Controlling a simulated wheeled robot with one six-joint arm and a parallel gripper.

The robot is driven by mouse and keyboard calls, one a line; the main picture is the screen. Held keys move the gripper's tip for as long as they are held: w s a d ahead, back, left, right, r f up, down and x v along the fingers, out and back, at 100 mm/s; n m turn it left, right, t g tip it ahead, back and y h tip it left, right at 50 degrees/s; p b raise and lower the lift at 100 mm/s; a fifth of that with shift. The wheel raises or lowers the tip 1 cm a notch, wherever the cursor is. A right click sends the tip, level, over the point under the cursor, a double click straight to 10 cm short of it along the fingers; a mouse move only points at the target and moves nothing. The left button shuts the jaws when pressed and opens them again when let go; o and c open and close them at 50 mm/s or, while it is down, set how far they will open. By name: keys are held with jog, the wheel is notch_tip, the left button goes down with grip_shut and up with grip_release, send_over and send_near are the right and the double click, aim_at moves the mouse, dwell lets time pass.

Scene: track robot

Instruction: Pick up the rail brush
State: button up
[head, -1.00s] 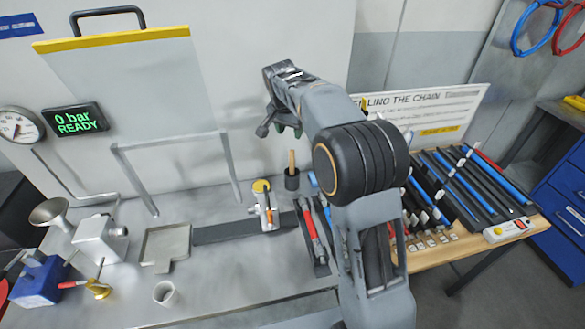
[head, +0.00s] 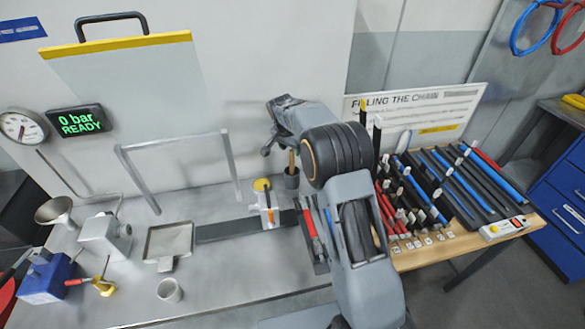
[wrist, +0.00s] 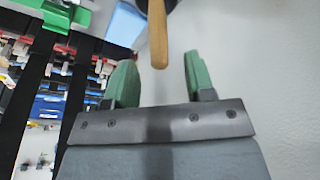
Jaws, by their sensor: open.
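The rail brush shows as a wooden handle (head: 292,160) standing upright in a dark cup (head: 291,179) on the bench, near the back wall. Its lower part is hidden in the cup. In the wrist view the handle (wrist: 158,36) points in from the top, with its end near the gap between my fingers. My gripper (wrist: 159,68) is open and empty, with one green fingertip to each side of the handle's line. In the head view my gripper (head: 272,146) hangs just left of and above the handle, largely hidden by my wrist.
A white holder (head: 266,205) with a yellow top stands left of the cup. A tray with red-handled tools (head: 310,228) lies in front. A rack of black and blue strips (head: 440,185) is to the right. A metal frame (head: 180,165) stands at the back left.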

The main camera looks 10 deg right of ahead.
jog(key=p, duration=0.2)
send_over(292, 168)
jog(key=w, duration=0.1)
jog(key=shift+s+x, duration=0.15)
jog(key=shift+x, duration=0.95)
jog(key=shift+s+x, duration=0.1)
jog(key=shift+x, duration=0.95)
jog(key=shift+a+f, duration=0.1)
jog(key=shift+c, duration=0.3)
grip_shut()
